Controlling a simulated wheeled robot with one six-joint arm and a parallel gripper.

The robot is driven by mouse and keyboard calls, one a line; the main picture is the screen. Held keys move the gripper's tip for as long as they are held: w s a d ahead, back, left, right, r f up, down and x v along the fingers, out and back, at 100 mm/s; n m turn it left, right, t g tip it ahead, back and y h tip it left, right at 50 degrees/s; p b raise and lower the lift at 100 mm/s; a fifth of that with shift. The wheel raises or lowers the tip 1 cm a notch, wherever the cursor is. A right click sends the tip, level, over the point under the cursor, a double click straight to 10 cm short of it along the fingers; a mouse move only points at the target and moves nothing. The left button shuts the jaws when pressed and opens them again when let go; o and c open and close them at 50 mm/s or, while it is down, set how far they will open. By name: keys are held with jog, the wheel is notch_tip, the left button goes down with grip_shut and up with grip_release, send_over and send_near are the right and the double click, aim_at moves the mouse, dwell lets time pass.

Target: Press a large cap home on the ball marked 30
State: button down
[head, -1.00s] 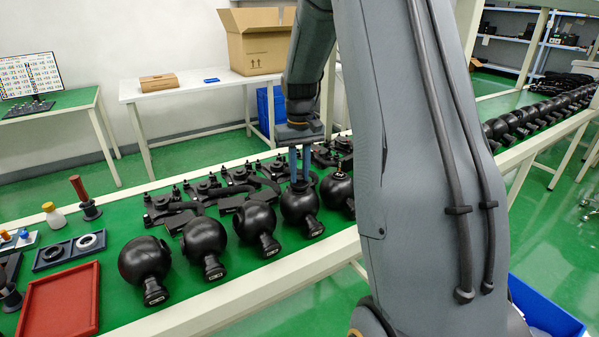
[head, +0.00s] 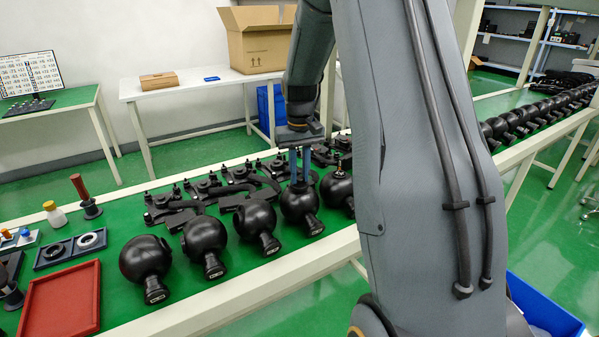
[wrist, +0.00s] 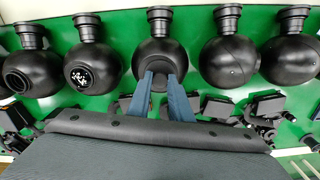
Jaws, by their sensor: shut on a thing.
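My gripper (head: 300,180) points down at a black ball (head: 298,204), the fourth from the left in the front row. In the wrist view, the blue fingers of my gripper (wrist: 160,78) reach the near side of the middle ball (wrist: 152,58). The fingers are shut on a small dark round piece (wrist: 160,84), which looks like a cap and sits against the ball. I cannot tell whether it is seated. The labels on the ball necks are too small to read, so I cannot tell which ball is marked 30.
Other balls stand close on both sides, such as the third ball (head: 255,220). Black bracket parts (head: 180,205) lie behind the row. My arm hides the bench's right part.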

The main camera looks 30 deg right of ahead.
aim_at(299, 178)
jog(key=shift+f, duration=0.4)
jog(key=c, duration=1.5)
grip_release()
jog(key=shift+c, duration=0.2)
jog(key=shift+r+b, duration=0.9)
jog(key=shift+r, duration=3)
jog(key=shift+a, duration=0.1)
jog(key=s+a+f+n, duration=0.1)
jog(key=s+a+f, duration=0.3)
jog(key=s+a, duration=0.4)
jog(key=s+a+f+n, duration=0.1)
jog(key=s+a+f, duration=0.3)
jog(key=s+a, duration=0.5)
jog(key=s, duration=0.5)
jog(key=shift+s+f+t, duration=0.2)
jog(key=shift+s+t, duration=0.1)
jog(key=shift+s, duration=0.1)
